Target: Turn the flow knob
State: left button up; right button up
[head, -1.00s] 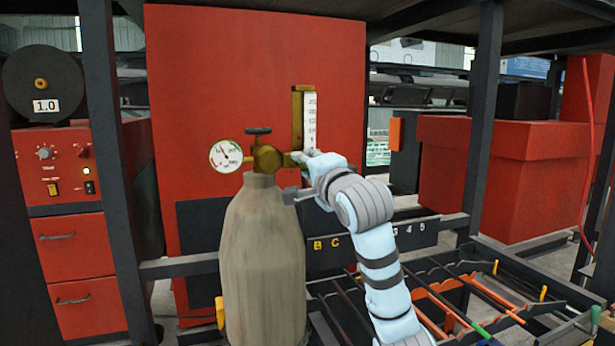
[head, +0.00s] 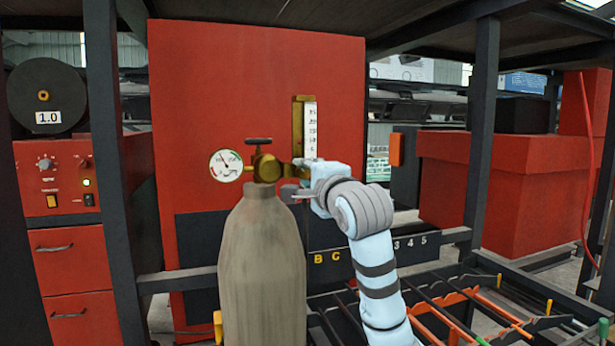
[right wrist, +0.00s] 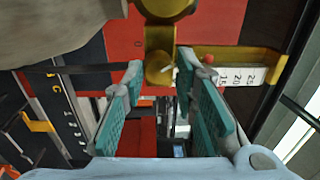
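A grey-beige gas cylinder (head: 262,265) stands upright with a brass regulator (head: 266,168), a dark tee handle (head: 258,141) and a round white gauge (head: 226,165). A brass flowmeter with a white scale (head: 310,128) rises to its right. In the right wrist view a round brass knob (right wrist: 159,68) sits near the fingertips, roughly between them; I take it for the flow knob. My right gripper (right wrist: 162,72) is open, its teal pads apart, with room either side of the knob. In the head view its arm partly hides the fitting below the scale. My left gripper is not in view.
A red panel (head: 220,90) stands behind the cylinder. A dark post (head: 481,130) is to the right, and a rack with rods (head: 450,310) lies low at the right. A red control box (head: 60,180) is at the left.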

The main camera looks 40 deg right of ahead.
jog(key=o, duration=0.3)
jog(key=v, duration=1.2)
